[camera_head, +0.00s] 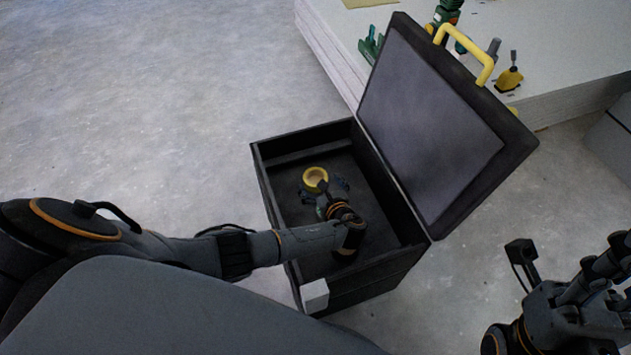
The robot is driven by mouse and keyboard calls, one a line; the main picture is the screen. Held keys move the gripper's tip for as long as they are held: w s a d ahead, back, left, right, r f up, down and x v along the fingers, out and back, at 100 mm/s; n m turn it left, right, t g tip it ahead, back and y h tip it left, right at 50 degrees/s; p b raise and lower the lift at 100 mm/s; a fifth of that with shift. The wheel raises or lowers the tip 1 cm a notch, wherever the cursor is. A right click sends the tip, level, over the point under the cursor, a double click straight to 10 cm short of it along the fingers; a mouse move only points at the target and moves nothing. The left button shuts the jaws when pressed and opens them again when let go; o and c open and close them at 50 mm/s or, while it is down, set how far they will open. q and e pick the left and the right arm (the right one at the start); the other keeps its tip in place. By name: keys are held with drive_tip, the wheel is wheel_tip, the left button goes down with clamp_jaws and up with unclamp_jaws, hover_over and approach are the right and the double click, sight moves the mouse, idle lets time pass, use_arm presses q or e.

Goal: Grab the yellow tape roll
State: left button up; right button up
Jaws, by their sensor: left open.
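The yellow tape roll (316,178) lies inside the open black box (262,183), toward its far left part. My left arm reaches over the box's near left wall. My left gripper (324,187) is down in the box at the tape roll, with its dark fingers spread on both sides of the roll's near edge. It is open; whether the fingers touch the roll cannot be told.
The box's lid (432,125), with a yellow handle (466,50), stands open on the right. Behind it is a stack of white panels (570,55) with several tools, one a yellow one (508,79), on top. Bare concrete floor (150,110) is clear on the left.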

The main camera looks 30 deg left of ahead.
use_arm(q)
drive_tip(key=shift+b+x, duration=0.45)
drive_tip(key=shift+x, duration=0.75)
drive_tip(key=c, duration=1.3)
drive_tip(key=shift+o, duration=0.2)
drive_tip(key=shift+r, duration=0.15)
